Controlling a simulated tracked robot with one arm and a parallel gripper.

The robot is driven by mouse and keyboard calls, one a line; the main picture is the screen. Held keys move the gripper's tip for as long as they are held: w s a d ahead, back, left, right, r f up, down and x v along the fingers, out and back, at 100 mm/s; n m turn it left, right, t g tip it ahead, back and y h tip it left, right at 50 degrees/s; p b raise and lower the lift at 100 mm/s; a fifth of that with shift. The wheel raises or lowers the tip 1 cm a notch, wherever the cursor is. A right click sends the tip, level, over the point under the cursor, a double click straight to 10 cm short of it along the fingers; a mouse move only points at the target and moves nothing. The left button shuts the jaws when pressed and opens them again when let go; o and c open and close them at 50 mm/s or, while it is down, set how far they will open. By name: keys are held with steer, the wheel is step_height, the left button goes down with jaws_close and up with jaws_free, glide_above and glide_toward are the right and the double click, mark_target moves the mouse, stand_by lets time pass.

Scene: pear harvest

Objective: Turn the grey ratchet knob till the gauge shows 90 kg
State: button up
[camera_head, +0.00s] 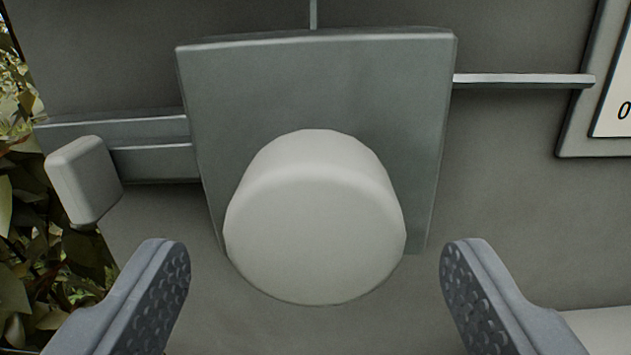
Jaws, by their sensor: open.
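The grey ratchet knob (315,235) is a plain, light, round knob on a square grey-green plate (240,90) in the middle of the view. My gripper (315,275) is open and empty. Its two textured fingers stand apart at the lower left and lower right of the knob, with a gap on each side, and neither appears to touch it. The gauge (612,110) is cut off at the right edge. Only a "0" shows on its white face, so its reading cannot be told.
A thin rail (520,80) runs from the plate toward the gauge. A pale block (83,180) sits at the left by a grey bar (150,130). Leaves (25,215) show at the left edge. The grey panel (520,200) around the plate is mostly bare.

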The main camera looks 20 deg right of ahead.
steer(key=shift+x, duration=1.45)
steer(key=c, duration=1)
